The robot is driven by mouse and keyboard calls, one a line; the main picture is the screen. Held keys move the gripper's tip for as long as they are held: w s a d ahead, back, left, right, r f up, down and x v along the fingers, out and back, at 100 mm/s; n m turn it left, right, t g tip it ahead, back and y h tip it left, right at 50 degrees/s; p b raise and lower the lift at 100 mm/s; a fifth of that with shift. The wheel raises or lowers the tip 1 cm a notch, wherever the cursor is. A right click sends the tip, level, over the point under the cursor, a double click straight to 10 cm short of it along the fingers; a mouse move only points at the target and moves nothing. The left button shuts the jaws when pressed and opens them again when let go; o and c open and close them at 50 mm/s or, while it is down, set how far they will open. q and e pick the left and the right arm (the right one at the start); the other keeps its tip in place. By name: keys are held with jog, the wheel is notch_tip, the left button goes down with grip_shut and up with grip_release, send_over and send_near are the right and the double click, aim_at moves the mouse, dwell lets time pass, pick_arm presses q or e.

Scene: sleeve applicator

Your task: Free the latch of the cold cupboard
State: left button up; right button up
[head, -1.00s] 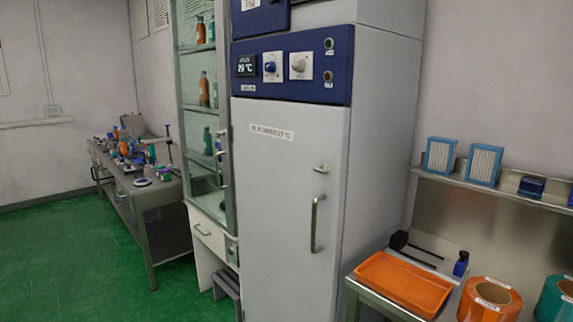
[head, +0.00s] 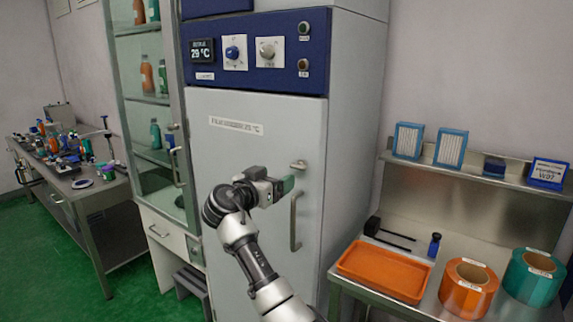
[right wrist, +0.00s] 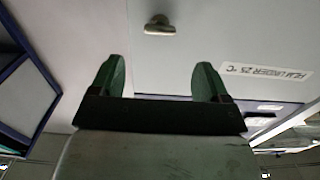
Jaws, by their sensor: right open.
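The cold cupboard (head: 235,160) is tall and grey with a blue control panel on top, and its door is shut. Its small metal latch (head: 298,164) sits near the door's right edge, above a long vertical handle (head: 295,222). My right gripper (head: 287,185) is in front of the door, just left of and below the latch in the head view. In the right wrist view the latch (right wrist: 160,26) lies beyond the gap between the two green fingers (right wrist: 160,78), which are apart with nothing between them. My left gripper is not in view.
At right a steel bench holds an orange tray (head: 385,270), an orange roll (head: 467,288) and a teal roll (head: 533,277), with a shelf (head: 470,175) above. A glass cabinet (head: 150,125) stands left of the cupboard. Green floor (head: 140,290) is clear at left.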

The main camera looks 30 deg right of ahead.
aim_at(296, 168)
jog(key=p+x, duration=0.3)
jog(key=x, duration=0.5)
jog(key=shift+w+d, duration=0.15)
jog(key=shift+d, duration=0.2)
jog(key=shift+w+d, duration=0.1)
jog(key=shift+d, duration=0.2)
jog(key=shift+f, duration=0.1)
jog(key=shift+c, duration=0.2)
jog(key=c, duration=0.9)
